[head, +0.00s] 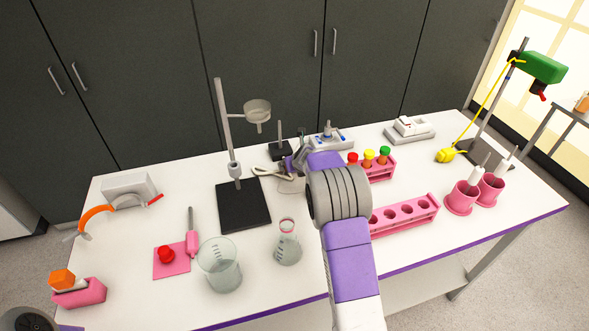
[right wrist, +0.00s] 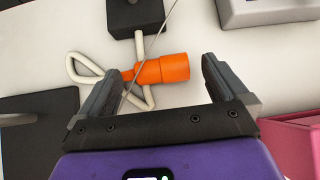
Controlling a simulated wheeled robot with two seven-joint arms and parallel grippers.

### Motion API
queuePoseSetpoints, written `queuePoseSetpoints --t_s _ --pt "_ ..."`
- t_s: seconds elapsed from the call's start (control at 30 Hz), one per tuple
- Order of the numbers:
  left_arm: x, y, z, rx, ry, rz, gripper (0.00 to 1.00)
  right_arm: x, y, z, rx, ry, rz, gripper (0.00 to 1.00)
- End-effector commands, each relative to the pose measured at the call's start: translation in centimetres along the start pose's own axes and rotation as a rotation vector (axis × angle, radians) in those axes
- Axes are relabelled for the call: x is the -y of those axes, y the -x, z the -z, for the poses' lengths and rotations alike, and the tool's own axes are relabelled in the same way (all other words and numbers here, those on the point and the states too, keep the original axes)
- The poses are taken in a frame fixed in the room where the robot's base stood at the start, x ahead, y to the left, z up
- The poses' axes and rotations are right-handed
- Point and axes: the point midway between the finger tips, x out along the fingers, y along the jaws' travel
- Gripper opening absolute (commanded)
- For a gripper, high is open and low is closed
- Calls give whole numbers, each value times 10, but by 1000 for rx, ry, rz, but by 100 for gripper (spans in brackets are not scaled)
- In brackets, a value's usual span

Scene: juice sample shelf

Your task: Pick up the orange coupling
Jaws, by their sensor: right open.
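The orange coupling (right wrist: 165,70) shows in the right wrist view, a stepped cylinder with a wide end to the right and a narrow end to the left. It lies across a loop of white cable (right wrist: 85,68) on the white table. My right gripper (right wrist: 160,82) is open, with one dark finger at each side of the coupling in the picture; I cannot tell how far above it they are. In the head view my right gripper (head: 292,165) reaches over the table behind the purple wrist, and the coupling cannot be made out there. My left gripper is not in view.
A black stand base (head: 243,205) with a rod is left of the gripper; a small black base (head: 280,150) stands just behind. A pink rack (head: 405,213), a flask (head: 288,245) and a beaker (head: 220,268) stand nearer the front. A grey-white device (head: 330,142) is behind right.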

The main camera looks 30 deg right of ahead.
Motion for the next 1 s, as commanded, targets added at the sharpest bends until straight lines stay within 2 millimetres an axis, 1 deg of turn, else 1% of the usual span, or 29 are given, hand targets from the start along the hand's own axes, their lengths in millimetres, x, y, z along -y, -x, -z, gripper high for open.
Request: queuePoseSetpoints --t_s 0.03,0.1,0.2,0.5,0.87,1.0 --pt "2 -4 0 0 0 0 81 0 -10 1 0 2 1 100" --pt "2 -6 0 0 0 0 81 1 -19 1 -1 0 2 100" --pt "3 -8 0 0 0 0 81 0 -28 0 -2 1 1 100" --pt "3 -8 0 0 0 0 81 0 -30 -1 0 -1 0 100" --pt "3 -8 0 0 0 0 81 0 -30 -1 0 0 1 45" --pt "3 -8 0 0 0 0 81 0 -30 -1 0 -1 1 45"
